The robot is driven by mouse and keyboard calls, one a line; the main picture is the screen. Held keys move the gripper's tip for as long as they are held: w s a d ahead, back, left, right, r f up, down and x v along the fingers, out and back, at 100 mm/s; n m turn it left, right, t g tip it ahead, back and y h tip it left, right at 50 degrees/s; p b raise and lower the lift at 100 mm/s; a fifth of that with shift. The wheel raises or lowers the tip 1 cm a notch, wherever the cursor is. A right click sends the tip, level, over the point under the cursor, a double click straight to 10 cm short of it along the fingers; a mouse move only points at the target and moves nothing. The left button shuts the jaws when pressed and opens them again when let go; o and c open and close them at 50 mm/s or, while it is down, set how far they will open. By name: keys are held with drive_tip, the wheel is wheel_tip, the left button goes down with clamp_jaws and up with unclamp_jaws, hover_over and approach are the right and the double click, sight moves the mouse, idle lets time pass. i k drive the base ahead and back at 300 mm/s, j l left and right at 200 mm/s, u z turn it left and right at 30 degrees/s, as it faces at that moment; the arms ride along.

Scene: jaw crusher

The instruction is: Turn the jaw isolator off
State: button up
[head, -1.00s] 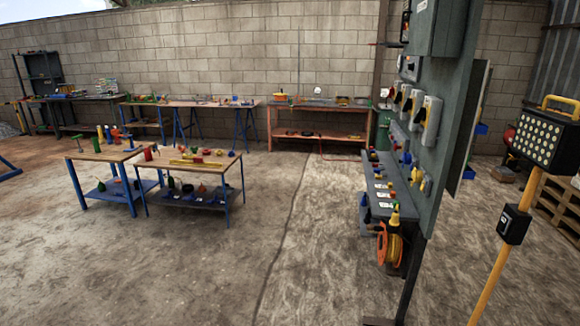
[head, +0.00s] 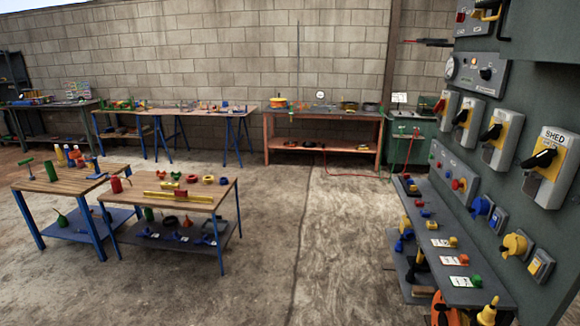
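A row of isolator switches is on the tall grey-green panel at the right in the head view. The nearest isolator (head: 549,167) has a black handle on a yellow plate, and its label reads "SHED". Farther along are a second black-handled isolator (head: 499,140), a third (head: 467,123), and the farthest isolator (head: 445,109), whose handle is red. The labels on these are too small to read, so I cannot tell which is the jaw isolator. The black handles look slanted. My gripper is not in view.
A shelf (head: 440,265) with small coloured parts juts out below the panel. An orange reel (head: 446,312) is under it. Two blue-legged tables (head: 165,198) stand at the left. Workbenches (head: 325,115) line the block wall. The concrete floor (head: 300,240) in the middle is clear.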

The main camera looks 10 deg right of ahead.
sight(462, 117)
drive_tip(key=i, duration=1.85)
drive_tip(key=i+z, duration=0.25)
drive_tip(key=i, duration=0.15)
drive_tip(key=i+j+z, duration=0.25)
drive_tip(key=i, duration=0.15)
drive_tip(key=i+j+z, duration=0.25)
drive_tip(key=i, duration=0.15)
drive_tip(key=l, duration=0.1)
